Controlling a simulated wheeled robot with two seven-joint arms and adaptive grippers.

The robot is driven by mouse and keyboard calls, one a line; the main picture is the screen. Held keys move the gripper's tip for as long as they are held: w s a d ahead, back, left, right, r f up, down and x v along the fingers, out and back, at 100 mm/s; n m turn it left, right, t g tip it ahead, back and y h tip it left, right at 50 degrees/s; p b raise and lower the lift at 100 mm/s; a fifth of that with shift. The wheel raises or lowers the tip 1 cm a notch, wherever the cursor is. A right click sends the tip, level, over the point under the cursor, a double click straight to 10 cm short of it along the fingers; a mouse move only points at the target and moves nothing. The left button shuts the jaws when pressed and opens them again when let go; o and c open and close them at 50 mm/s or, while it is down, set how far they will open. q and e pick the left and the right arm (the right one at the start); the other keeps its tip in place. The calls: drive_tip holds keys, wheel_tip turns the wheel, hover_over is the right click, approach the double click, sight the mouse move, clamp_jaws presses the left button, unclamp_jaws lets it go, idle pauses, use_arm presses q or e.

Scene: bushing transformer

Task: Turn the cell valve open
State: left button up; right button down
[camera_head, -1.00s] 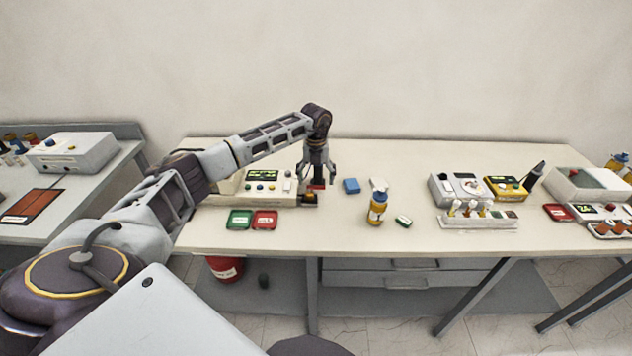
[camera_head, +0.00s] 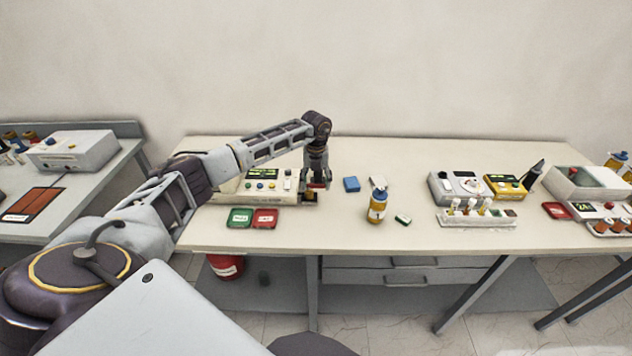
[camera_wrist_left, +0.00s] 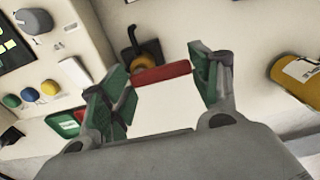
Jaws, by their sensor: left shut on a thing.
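The cell valve appears as a red handle (camera_wrist_left: 162,74) in the left wrist view, between my left fingers. In the head view it sits at the right end of the cream test unit (camera_head: 256,197), mostly hidden by my left gripper (camera_head: 318,184). My left gripper (camera_wrist_left: 160,78) points down at the unit's right end and is shut on the red handle. A white surface shows below the handle between the fingers; I cannot tell whether it is part of the valve. A black and yellow fitting (camera_wrist_left: 146,50) lies just beyond. My right gripper is not in view.
A green tray (camera_head: 239,216) and a red tray (camera_head: 265,217) lie in front of the unit. The table between bottle and rack (camera_head: 478,220) is mostly clear.

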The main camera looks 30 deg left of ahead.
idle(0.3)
use_arm(q)
drive_tip(key=shift+m, duration=0.3)
drive_tip(key=m+b, duration=0.1)
drive_tip(key=m, duration=0.1)
drive_tip(key=s+m+b, duration=0.1)
drive_tip(key=m, duration=0.1)
drive_tip(key=shift+d+m, duration=0.15)
drive_tip(key=shift+m, duration=0.15)
drive_tip(key=m+b, duration=0.1)
drive_tip(key=m, duration=0.1)
drive_tip(key=s+m, duration=0.1)
drive_tip(key=m, duration=0.1)
drive_tip(key=shift+m+b, duration=0.3)
drive_tip(key=shift+b, duration=0.05)
drive_tip(key=m, duration=0.1)
drive_tip(key=m+b, duration=0.1)
drive_tip(key=m, duration=0.1)
drive_tip(key=s+m, duration=0.1)
drive_tip(key=shift+a+m+b, duration=0.3)
drive_tip(key=shift+s+a+m+b, duration=0.15)
drive_tip(key=shift+m+b, duration=0.1)
drive_tip(key=shift+m, duration=0.65)
drive_tip(key=shift+s+a+m+b, duration=0.1)
drive_tip(key=shift+m+b, duration=0.15)
drive_tip(key=shift+m, duration=0.65)
drive_tip(key=o, duration=1)
